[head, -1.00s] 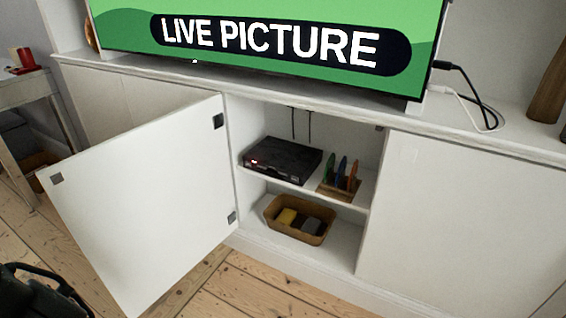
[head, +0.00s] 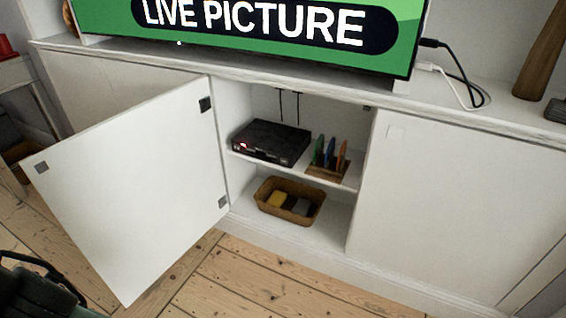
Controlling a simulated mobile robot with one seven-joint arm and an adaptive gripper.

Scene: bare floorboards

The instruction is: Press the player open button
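The player (head: 271,141) is a flat black box on the upper shelf inside the open cabinet. A small reddish light shows at the left of its front face. Its open button is too small to make out. My gripper (head: 38,285) seems to be the dark part at the lower left corner, cut off by the frame edge. It is well apart from the player, in front of the open door, and its fingers cannot be made out.
The white cabinet door (head: 130,190) stands open on the left. A rack with coloured discs (head: 330,160) is right of the player. A basket (head: 291,203) sits on the lower shelf. A television (head: 260,25) stands on top. The floorboards (head: 250,285) in front are clear.

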